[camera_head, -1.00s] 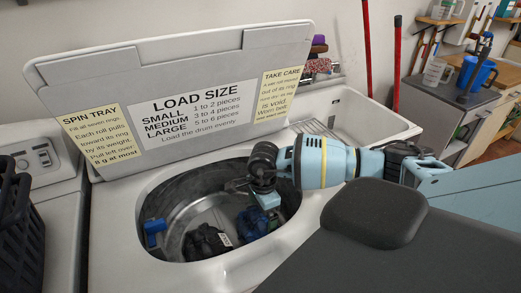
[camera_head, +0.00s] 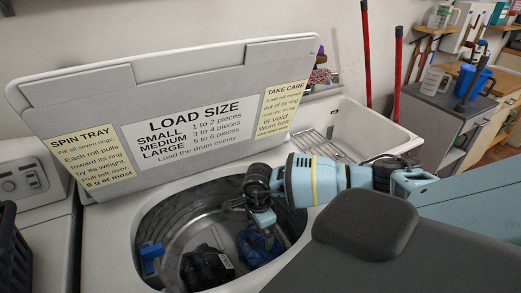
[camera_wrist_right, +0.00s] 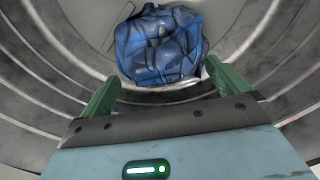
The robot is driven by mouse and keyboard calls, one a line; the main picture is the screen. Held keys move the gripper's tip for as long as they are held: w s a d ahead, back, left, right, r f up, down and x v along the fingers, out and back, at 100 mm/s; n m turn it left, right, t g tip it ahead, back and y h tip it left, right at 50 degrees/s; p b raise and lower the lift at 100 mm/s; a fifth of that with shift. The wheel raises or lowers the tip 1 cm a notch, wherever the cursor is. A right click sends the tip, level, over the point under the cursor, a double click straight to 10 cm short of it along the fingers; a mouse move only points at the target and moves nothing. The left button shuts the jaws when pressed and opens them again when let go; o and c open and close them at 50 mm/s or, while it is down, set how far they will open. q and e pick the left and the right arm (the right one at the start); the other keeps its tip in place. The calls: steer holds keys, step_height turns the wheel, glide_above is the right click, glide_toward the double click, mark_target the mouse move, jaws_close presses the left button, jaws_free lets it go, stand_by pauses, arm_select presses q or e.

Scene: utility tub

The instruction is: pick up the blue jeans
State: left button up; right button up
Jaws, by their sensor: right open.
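The blue jeans (camera_head: 258,247) lie crumpled in the washer drum, at its right side in the head view. In the right wrist view the jeans (camera_wrist_right: 158,45) sit ahead of my fingertips, between their lines. My right gripper (camera_head: 268,236) reaches down into the drum, above the jeans. In the wrist view my right gripper (camera_wrist_right: 160,88) is open with its green fingers apart and nothing between them. The jeans look apart from the fingers, though the exact gap is hard to tell. My left gripper is not in view.
A dark bundle with a white tag (camera_head: 207,268) lies left of the jeans in the drum. A blue fitting (camera_head: 151,253) is on the drum's left side. The raised lid (camera_head: 170,110) stands behind the opening. A black basket (camera_head: 14,250) is at far left.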

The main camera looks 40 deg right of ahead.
mark_target(258, 236)
steer(key=shift+f, duration=2.4)
steer(key=shift+c, duration=0.4)
steer(key=shift+r, duration=0.1)
steer(key=c, duration=1.7)
